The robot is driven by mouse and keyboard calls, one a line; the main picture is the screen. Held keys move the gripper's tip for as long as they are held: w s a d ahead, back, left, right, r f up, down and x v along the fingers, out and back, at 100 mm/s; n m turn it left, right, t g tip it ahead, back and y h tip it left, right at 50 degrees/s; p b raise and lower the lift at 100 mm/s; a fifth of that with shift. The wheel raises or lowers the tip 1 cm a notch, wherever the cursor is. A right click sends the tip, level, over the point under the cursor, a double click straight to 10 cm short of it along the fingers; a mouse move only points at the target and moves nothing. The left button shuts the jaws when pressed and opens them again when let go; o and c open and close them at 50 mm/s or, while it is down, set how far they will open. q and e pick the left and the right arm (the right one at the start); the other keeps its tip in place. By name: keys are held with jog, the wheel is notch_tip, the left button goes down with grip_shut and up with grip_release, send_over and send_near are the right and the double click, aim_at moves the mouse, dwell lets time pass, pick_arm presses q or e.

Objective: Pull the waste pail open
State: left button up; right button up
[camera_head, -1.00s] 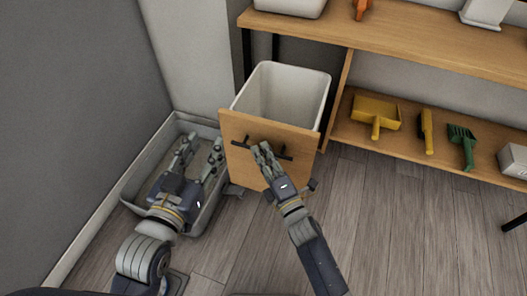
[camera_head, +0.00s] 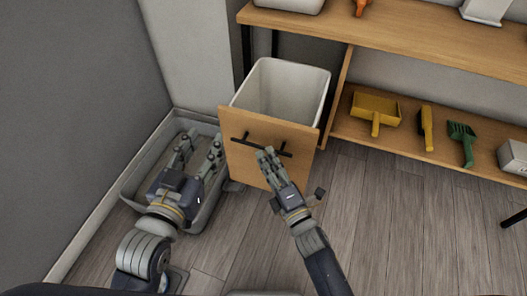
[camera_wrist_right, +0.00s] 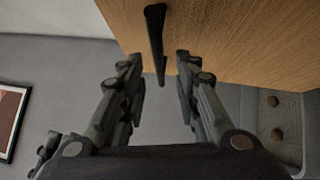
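The waste pail (camera_head: 284,88) is a white bin behind a wooden front panel (camera_head: 240,160), standing out from the shelf unit with its open top showing. A black bar handle (camera_head: 282,152) is on the panel; in the right wrist view the handle (camera_wrist_right: 155,40) runs down toward the gap between the fingers. My right gripper (camera_head: 266,155) is just in front of the handle, its fingers apart and empty in the right wrist view (camera_wrist_right: 158,85). My left gripper (camera_head: 203,144) is open and empty, above a grey tray left of the pail.
The grey tray (camera_head: 136,176) lies on the floor by the wall. The shelf at right (camera_head: 400,139) holds a yellow dustpan (camera_head: 374,107), a yellow brush (camera_head: 426,128) and a green fork-like tool (camera_head: 463,143).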

jog(key=v, duration=0.8)
jog(key=shift+s, duration=0.2)
jog(key=shift+d, duration=0.1)
